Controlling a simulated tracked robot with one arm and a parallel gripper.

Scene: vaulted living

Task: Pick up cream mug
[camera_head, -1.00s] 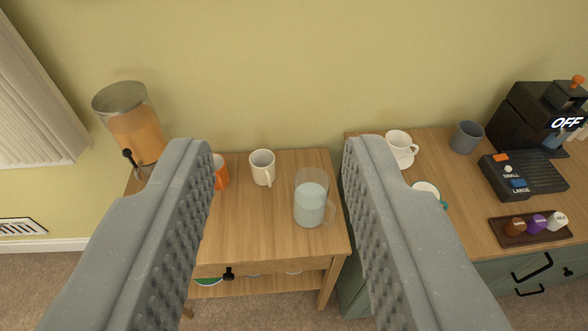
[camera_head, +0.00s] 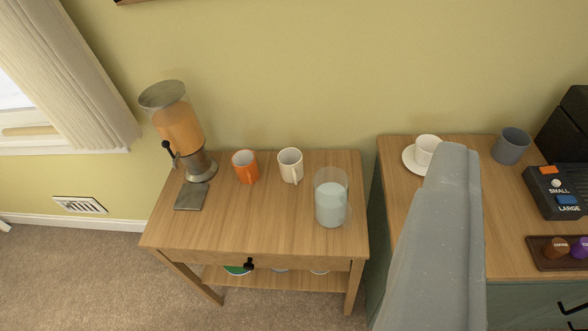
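The cream mug (camera_head: 290,166) stands upright on the small wooden table, with its handle toward me. An orange mug (camera_head: 245,167) stands just left of it, and a clear pitcher of pale liquid (camera_head: 331,200) stands to its right and nearer. My gripper (camera_head: 452,165) shows as one grey finger shape at the right, in front of the sideboard. It is apart from the cream mug. The other finger and the gap between them do not show, so I cannot tell how wide it is.
A dispenser with orange liquid (camera_head: 180,127) stands at the left of the wooden table (camera_head: 240,225). The table's front middle is clear. On the sideboard (camera_head: 510,228) are a white cup (camera_head: 427,149) on a saucer (camera_head: 410,162), a grey cup (camera_head: 511,147) and a coffee machine (camera_head: 560,188).

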